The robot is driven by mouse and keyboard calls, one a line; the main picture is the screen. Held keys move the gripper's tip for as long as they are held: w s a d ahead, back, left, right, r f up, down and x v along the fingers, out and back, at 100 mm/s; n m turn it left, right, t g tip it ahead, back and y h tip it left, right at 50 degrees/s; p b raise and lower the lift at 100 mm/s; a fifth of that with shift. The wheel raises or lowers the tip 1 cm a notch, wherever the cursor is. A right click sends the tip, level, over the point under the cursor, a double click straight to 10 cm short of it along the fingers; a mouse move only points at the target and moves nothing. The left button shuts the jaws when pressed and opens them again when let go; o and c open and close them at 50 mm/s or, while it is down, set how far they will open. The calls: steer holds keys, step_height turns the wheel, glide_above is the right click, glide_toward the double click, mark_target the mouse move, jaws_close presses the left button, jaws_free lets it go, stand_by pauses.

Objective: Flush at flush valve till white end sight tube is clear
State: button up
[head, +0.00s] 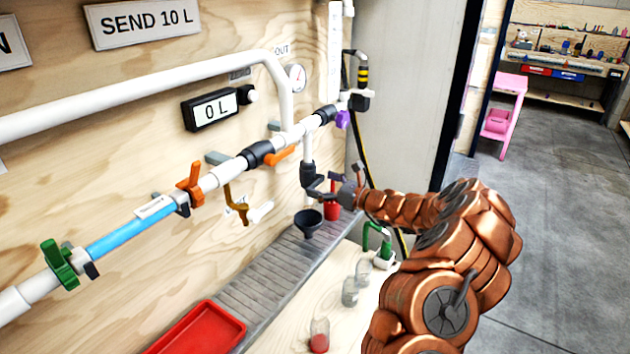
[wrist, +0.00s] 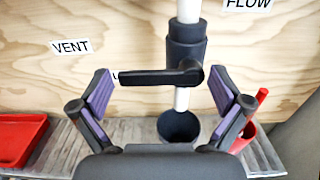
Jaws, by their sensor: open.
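A drop pipe carries a black valve body (wrist: 187,45) with a black lever handle (wrist: 155,77) that lies level, pointing left in the wrist view. No flush label is readable on it. My gripper (wrist: 160,90) is open, its purple-padded fingers on either side of the lever; I cannot tell whether they touch it. In the head view my gripper (head: 325,192) is at this drop pipe and partly hides the valve. A clear tube filled with blue (head: 125,230) sits in the main line between a green valve (head: 63,263) and an orange valve (head: 190,190). A black funnel (head: 308,223) is below the drop pipe.
A display reads 0 L (head: 215,108). A gauge (head: 296,78), an orange handle (head: 281,156) and a purple handle (head: 343,119) are nearby. A red tray (head: 200,330), a red cup (wrist: 243,137) and glass jars (head: 350,291) stand below.

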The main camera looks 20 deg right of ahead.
steer(key=shift+x, duration=1)
steer(key=shift+s, duration=0.1)
steer(key=c, duration=1.4)
steer(key=shift+a, duration=0.1)
